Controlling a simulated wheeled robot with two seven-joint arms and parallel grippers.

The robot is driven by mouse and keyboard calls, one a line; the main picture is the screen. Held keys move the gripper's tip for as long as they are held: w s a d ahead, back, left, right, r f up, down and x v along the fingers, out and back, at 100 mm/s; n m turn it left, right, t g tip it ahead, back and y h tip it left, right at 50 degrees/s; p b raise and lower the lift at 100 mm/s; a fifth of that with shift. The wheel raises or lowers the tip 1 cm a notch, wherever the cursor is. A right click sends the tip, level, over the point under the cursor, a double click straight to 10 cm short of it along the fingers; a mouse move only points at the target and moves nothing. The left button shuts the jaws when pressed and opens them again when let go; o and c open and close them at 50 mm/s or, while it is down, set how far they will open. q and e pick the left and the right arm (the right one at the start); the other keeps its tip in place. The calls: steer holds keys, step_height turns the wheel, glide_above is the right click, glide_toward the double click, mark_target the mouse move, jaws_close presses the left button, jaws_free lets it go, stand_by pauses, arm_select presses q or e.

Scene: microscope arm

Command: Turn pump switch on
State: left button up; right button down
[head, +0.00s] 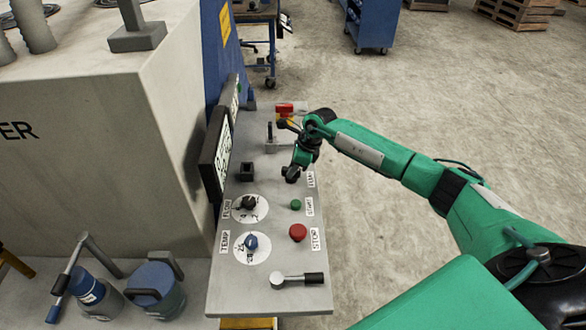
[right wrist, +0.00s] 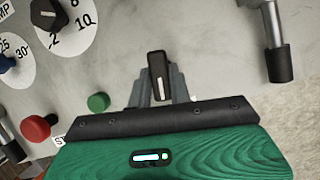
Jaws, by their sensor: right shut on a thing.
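The grey control panel (head: 225,285) runs along the side of the large machine. My right gripper (head: 292,172) is over the panel, beside a small label that is hard to read, above the green START button. In the right wrist view, the black pump switch (right wrist: 158,72) with a white line on it sits between the fingers of my right gripper (right wrist: 160,95), which are shut on it. In the head view, a dark part at the fingertips looks like the switch, mostly hidden by the gripper. My left gripper is not in view.
Close by are the green START button (head: 295,204), red STOP button (head: 297,232), black FLOW knob (head: 248,203) and blue TEMP knob (head: 251,242). A lever (head: 297,280) with a black grip lies at the near end. A display (head: 215,155) stands along the left edge.

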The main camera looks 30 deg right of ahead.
steer(key=m+t+h+b, duration=0.1)
steer(key=m, duration=0.2)
steer(key=shift+s+f+m, duration=0.1)
steer(key=shift+m, duration=0.2)
steer(key=m+h+b, duration=0.1)
steer(key=m+b, duration=0.1)
steer(key=m, duration=0.1)
steer(key=shift+a+m+t, duration=0.15)
steer(key=shift+m+t, duration=0.15)
steer(key=m+h+b, duration=0.2)
steer(key=m+b, duration=0.1)
steer(key=m, duration=0.1)
steer(key=shift+a+f+m, duration=0.1)
steer(key=shift+a+m, duration=0.05)
steer(key=shift+m, duration=0.15)
steer(key=m+h+b, duration=0.1)
steer(key=m+b, duration=0.1)
steer(key=m, duration=0.1)
steer(key=shift+m+b, duration=0.3)
steer(key=shift+b, duration=0.1)
steer(key=shift+r+m+h, duration=0.2)
steer(key=shift+m+h, duration=0.1)
steer(key=c, duration=1.3)
jaws_free()
